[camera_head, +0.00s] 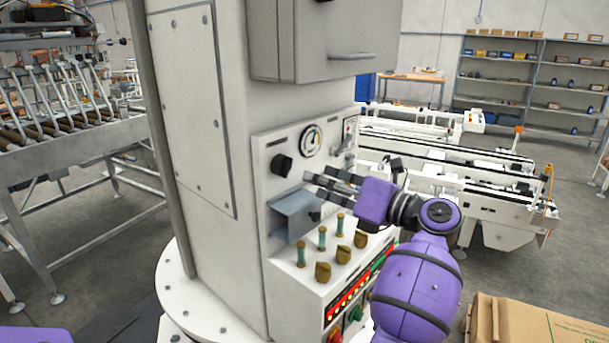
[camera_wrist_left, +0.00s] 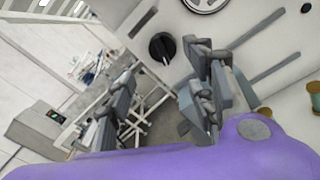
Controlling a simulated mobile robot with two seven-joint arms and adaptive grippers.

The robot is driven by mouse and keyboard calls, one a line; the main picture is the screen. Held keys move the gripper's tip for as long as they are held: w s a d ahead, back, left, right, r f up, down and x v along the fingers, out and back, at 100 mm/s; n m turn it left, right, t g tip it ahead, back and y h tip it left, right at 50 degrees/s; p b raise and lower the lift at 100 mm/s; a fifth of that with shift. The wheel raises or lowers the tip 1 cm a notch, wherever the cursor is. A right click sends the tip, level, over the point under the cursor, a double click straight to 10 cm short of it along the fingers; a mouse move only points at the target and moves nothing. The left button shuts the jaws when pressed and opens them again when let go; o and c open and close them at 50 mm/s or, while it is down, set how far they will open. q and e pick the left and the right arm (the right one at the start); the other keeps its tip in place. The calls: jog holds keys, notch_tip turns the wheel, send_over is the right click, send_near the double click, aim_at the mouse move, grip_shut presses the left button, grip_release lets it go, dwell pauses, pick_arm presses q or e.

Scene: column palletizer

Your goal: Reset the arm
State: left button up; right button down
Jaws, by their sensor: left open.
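My left gripper (camera_head: 314,182) is in front of the white control panel (camera_head: 262,140), just right of a black knob (camera_head: 281,165) and above a grey-blue hooded box (camera_head: 295,214). In the left wrist view its two fingers (camera_wrist_left: 160,88) stand apart with nothing between them. The black knob (camera_wrist_left: 162,47) shows beyond the fingers, with a gap in the picture. I cannot tell whether any finger touches the panel or the box. My purple left arm (camera_head: 418,285) reaches in from the lower right. My right gripper is not in view.
A gauge (camera_head: 312,140) sits above the gripper. A cardboard box (camera_head: 540,322) is at the lower right. Conveyors stand left (camera_head: 80,147) and behind right (camera_head: 500,196).

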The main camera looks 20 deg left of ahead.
pick_arm(q)
jog(key=shift+v, duration=1)
